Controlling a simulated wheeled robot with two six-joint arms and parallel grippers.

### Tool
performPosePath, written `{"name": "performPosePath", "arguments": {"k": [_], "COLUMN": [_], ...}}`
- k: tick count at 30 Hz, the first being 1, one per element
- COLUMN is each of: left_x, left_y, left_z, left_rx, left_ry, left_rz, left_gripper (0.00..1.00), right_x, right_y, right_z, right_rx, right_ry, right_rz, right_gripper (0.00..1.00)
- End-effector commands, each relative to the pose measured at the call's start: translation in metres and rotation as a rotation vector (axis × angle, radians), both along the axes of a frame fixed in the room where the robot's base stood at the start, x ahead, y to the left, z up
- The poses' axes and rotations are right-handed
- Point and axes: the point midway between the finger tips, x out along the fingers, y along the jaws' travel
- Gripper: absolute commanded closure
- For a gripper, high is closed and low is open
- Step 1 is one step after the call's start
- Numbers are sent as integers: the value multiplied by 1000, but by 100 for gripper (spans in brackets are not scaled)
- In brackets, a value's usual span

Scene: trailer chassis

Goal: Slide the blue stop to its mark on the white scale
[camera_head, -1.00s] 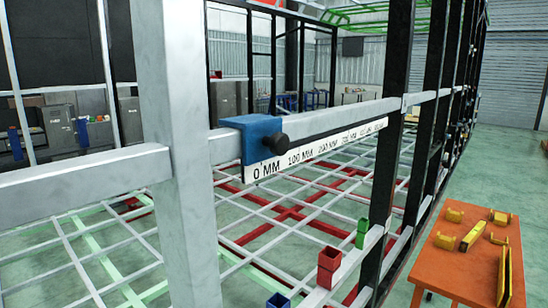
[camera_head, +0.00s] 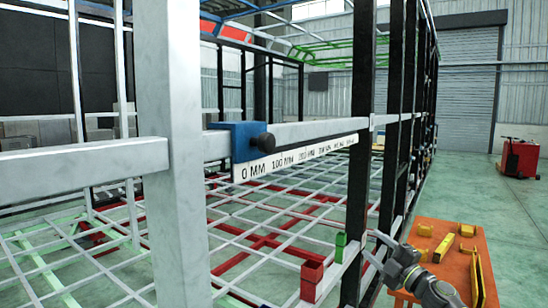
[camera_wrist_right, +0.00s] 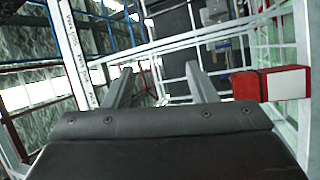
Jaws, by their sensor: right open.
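The blue stop (camera_head: 232,141) sits on the grey rail (camera_head: 310,130) near the upright post, at the 0 MM end of the white scale (camera_head: 300,158). A round black knob (camera_head: 263,142) sticks out of its front. The scale's farther markings are too small to read surely. My right gripper (camera_head: 377,250) is open and empty at lower right, well apart from the stop, by the black uprights and the orange table. In the right wrist view its two fingers (camera_wrist_right: 160,85) are spread with nothing between them. A strip with markings, apparently the scale (camera_wrist_right: 75,45), runs at upper left there. My left gripper is not in view.
A red block (camera_head: 312,272) and a green block (camera_head: 340,247) stand on the lower rail; a red block (camera_wrist_right: 272,84) is right of my fingers in the wrist view. Black uprights (camera_head: 361,150) rise beyond the scale. The orange table (camera_head: 430,235) holds yellow parts.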

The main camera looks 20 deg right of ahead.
Motion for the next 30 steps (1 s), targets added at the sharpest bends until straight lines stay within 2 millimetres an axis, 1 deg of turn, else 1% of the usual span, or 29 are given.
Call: {"name": "performPosePath", "arguments": {"k": [1, 2, 3, 5, 6, 8, 9, 10, 11, 12, 14, 15, 18, 19, 21, 24, 27, 30], "left_x": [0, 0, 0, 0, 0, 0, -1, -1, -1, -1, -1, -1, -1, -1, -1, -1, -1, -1], "left_y": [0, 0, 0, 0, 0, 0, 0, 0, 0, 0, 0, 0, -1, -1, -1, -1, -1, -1], "left_z": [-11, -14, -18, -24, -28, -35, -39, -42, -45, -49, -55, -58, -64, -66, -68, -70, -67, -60], "left_rx": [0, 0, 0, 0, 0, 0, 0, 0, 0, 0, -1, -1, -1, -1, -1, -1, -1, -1], "left_ry": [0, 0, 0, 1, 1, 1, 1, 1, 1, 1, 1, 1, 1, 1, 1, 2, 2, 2], "left_rz": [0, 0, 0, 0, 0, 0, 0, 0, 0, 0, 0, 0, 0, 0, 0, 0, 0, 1], "left_gripper": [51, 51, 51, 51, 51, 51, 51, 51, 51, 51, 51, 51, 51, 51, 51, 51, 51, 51], "right_x": [-4, -10, -21, -43, -61, -90, -111, -127, -143, -164, -194, -212, -248, -256, -271, -282, -284, -280], "right_y": [18, 30, 48, 74, 93, 119, 136, 148, 160, 174, 192, 202, 218, 221, 226, 229, 231, 234], "right_z": [57, 89, 128, 179, 208, 245, 264, 276, 287, 297, 308, 312, 315, 316, 315, 315, 316, 317], "right_rx": [-115, -185, -281, -428, -530, -686, -791, -872, -953, -1060, -1215, -1312, -1511, -1557, -1643, -1712, -1734, -1734], "right_ry": [-96, -147, -212, -299, -354, -426, -468, -498, -524, -554, -589, -606, -626, -628, -629, -626, -625, -626], "right_rz": [59, 93, 134, 185, 214, 247, 262, 267, 269, 267, 252, 235, 179, 161, 126, 92, 82, 87], "right_gripper": [48, 48, 48, 48, 48, 48, 48, 48, 48, 48, 48, 48, 48, 48, 48, 48, 48, 48]}}
